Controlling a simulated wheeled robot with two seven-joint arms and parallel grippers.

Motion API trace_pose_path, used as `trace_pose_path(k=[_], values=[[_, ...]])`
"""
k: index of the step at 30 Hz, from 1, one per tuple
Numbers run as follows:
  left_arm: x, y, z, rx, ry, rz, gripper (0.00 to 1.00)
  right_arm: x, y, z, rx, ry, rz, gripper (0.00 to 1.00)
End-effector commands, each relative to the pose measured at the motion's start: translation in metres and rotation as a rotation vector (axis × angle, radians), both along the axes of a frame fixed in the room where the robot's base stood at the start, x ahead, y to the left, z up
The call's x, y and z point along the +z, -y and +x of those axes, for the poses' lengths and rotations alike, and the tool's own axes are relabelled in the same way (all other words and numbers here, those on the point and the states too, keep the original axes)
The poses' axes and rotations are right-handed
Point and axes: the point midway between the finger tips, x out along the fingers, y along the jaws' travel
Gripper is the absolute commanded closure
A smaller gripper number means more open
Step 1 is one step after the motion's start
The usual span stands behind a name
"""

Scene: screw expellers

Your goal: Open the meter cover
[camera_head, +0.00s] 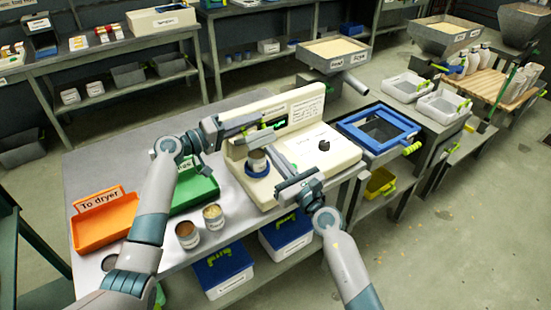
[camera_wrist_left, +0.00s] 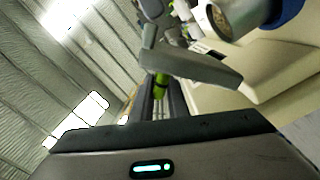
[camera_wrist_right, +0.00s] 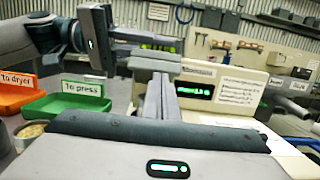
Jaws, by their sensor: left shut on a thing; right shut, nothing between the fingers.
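The cream meter (camera_head: 322,148) stands on the metal table, its green display lit; the display also shows in the right wrist view (camera_wrist_right: 195,90). A cup (camera_head: 257,160) with a blue ring sits at the meter's left part. I cannot make out the cover's edges or how far it is open. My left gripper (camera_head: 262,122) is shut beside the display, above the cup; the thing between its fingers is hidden. In the left wrist view the cup (camera_wrist_left: 225,18) is close to its fingers. My right gripper (camera_head: 292,188) is shut and empty at the meter's front edge.
An orange tray (camera_head: 104,222) and a green tray (camera_head: 195,186) lie at left, with two open cans (camera_head: 187,235) (camera_head: 213,217) in front. A blue-framed sieve (camera_head: 380,130) stands right of the meter. Blue-lidded boxes (camera_head: 222,268) sit below the table.

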Motion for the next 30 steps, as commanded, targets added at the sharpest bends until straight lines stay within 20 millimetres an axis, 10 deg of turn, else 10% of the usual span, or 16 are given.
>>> trace_pose_path(k=[7,10,30], values=[[-0.005,0.012,-0.008,-0.03,-0.011,-0.002,1.0,0.011,0.0,0.004,-0.006,0.012,0.01,1.0],[-0.005,0.012,-0.008,-0.03,-0.012,-0.003,0.71,0.011,0.0,0.004,-0.006,0.012,0.01,1.0],[-0.009,-0.005,-0.014,-0.021,-0.014,0.004,0.71,0.007,0.0,0.003,-0.003,0.009,0.007,1.0]])
